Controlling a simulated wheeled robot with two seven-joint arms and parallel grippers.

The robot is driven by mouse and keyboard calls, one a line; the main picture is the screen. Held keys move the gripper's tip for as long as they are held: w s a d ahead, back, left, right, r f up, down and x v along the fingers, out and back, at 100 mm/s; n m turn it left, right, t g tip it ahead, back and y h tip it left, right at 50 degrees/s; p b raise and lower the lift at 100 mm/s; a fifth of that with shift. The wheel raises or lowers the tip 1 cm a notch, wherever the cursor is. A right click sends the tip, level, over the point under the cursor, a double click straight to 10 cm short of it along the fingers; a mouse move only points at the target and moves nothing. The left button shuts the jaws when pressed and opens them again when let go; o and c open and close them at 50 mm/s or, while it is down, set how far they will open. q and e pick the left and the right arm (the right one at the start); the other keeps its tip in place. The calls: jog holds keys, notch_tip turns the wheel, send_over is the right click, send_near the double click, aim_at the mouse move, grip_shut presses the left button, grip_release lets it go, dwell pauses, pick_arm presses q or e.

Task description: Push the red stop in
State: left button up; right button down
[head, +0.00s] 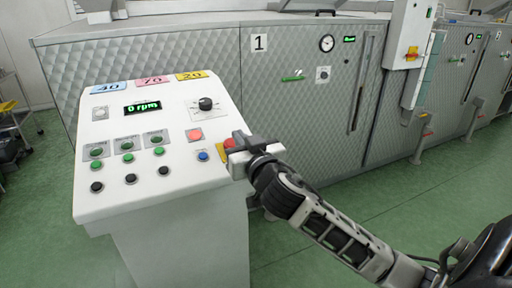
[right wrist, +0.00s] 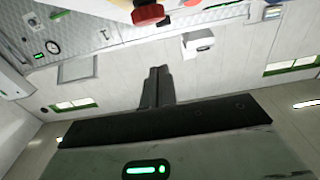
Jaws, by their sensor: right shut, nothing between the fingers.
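The red stop (head: 230,143) is a red mushroom button on a yellow plate (head: 224,153) at the right edge of the sloped control panel (head: 130,200). In the right wrist view the red stop (right wrist: 148,14) shows at the top edge, partly cut off. My right gripper (head: 240,148) is at the panel's right edge, beside the stop, and hides part of it and its plate. Its fingers (right wrist: 157,72) are shut and empty. In the wrist view a gap shows between the fingertips and the stop. My left gripper is not in view.
The panel holds a flat red button (head: 194,134), a blue button (head: 203,156), a black knob (head: 205,103), several green and black buttons, and a display (head: 143,107) reading 0 rpm. Quilted metal machine housings (head: 290,130) stand behind.

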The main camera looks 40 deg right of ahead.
jog(key=b+v, duration=0.1)
jog(key=v, duration=0.6)
jog(key=shift+r, duration=0.1)
jog(key=s+a+f+n+g+y, duration=0.1)
jog(key=a+f+g+y, duration=0.15)
jog(key=f, duration=0.55)
jog(key=s+a+f+n+g+y, duration=0.1)
jog(key=s+a+f+n, duration=0.15)
jog(key=f, duration=0.55)
jog(key=s+a+f+g+y, duration=0.1)
jog(key=s+a+f+g, duration=0.1)
jog(key=s+a+f, duration=0.3)
jog(key=s+a+f+n+g+y, duration=0.1)
jog(key=s+a+f, duration=0.4)
jog(key=f, duration=0.7)
jog(key=shift+s+a+f+g+y, duration=0.25)
jog(key=shift+s+g+y, duration=0.3)
jog(key=shift+s+g, duration=0.3)
